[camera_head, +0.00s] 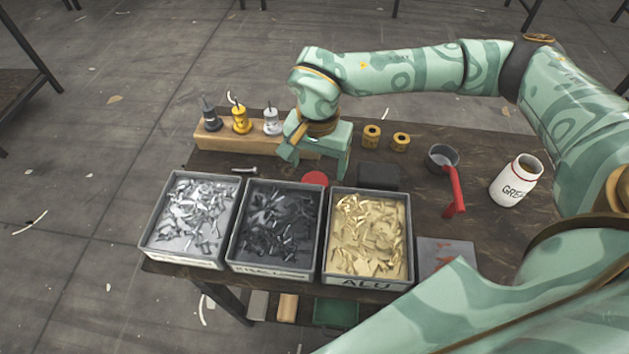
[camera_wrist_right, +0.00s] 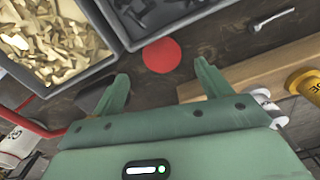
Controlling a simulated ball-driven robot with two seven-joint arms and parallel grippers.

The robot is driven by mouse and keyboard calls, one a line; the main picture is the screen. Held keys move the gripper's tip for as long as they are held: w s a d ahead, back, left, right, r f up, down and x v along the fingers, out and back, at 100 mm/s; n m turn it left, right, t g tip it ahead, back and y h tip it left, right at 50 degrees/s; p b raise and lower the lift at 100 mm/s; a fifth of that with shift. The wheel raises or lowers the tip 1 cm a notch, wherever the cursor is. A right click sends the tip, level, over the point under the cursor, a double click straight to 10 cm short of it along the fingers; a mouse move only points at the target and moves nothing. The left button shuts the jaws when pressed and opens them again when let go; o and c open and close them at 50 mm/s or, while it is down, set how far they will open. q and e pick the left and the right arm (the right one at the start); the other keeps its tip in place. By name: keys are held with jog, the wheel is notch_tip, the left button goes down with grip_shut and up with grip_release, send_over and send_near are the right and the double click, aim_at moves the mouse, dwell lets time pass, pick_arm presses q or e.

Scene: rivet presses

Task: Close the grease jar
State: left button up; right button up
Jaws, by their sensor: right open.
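The white grease jar (camera_head: 514,183), with a red ring near its rim and dark lettering, stands open at the right of the table; part of it shows at the left edge of the wrist view (camera_wrist_right: 16,142). A flat red disc (camera_head: 315,178), which looks like its lid, lies on the table behind the bins; it also shows in the right wrist view (camera_wrist_right: 161,55). My right gripper (camera_head: 316,164) is open and empty above and just behind the disc. In the wrist view the disc appears between and beyond the fingertips (camera_wrist_right: 162,75). My left gripper is not in view.
Bins of silver, dark and gold rivets (camera_head: 366,285) line the front edge. A dark block (camera_head: 378,177) is right of the disc, and a bolt (camera_head: 245,170) left.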

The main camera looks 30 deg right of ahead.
aim_at(316, 180)
jog(key=f, duration=0.1)
jog(key=f+b, duration=0.1)
jog(key=f, duration=0.3)
jog(key=shift+w+b, duration=0.25)
jog(key=shift+b, duration=0.15)
jog(key=shift+r, duration=0.15)
jog(key=shift+c, duration=0.4)
jog(key=c, duration=1)
